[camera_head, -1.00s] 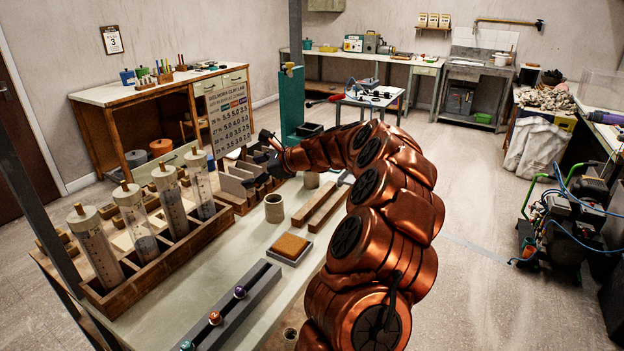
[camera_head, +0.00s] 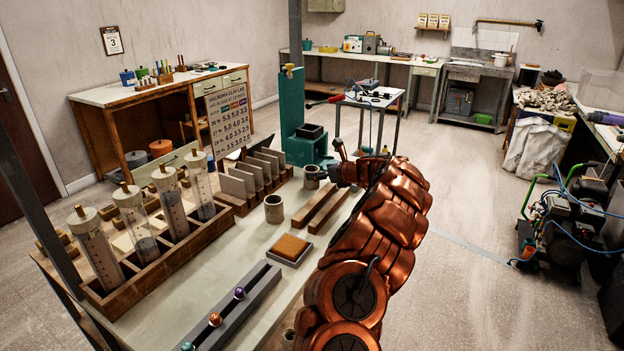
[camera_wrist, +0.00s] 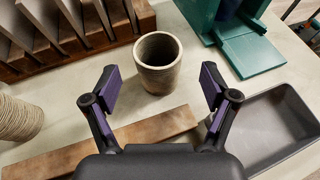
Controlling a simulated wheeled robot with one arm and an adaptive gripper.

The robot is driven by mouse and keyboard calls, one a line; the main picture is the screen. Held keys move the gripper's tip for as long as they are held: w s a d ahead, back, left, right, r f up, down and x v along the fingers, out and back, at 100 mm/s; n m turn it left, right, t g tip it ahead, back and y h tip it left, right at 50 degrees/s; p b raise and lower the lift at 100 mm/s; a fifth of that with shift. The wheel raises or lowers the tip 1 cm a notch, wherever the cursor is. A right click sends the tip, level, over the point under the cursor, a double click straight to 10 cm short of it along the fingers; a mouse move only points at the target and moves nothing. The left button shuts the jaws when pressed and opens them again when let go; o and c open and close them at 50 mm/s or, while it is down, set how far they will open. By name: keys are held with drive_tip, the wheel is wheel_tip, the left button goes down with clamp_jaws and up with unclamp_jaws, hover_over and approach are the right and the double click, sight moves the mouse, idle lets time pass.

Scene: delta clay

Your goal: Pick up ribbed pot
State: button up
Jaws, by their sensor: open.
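My gripper (camera_head: 326,170) is open and empty above the far part of the bench. In the wrist view its two dark fingers with purple pads (camera_wrist: 159,84) stand wide apart. A grey-beige clay pot (camera_wrist: 158,68) stands upright ahead, roughly centred between the fingers, not gripped; its ribs look faint. In the head view this pot (camera_head: 312,177) stands just left of my gripper. A second pot with clear horizontal ribs (camera_wrist: 18,118) is cut off at the wrist view's left edge. In the head view this second pot (camera_head: 274,209) stands nearer, left of the wooden bars.
Wooden bars (camera_head: 322,207) lie beside the pots; one (camera_wrist: 105,143) crosses below the fingers. A slotted rack of slabs (camera_head: 250,178) stands left. A teal press (camera_head: 303,150) stands behind. A grey tray (camera_wrist: 300,95) lies right in the wrist view. A sponge tray (camera_head: 290,249) is nearer.

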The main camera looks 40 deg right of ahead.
sight(315, 187)
drive_tip(key=shift+p+x, duration=0.5)
drive_tip(key=shift+x, duration=2)
drive_tip(key=shift+f, duration=0.15)
drive_tip(key=c, duration=1.3)
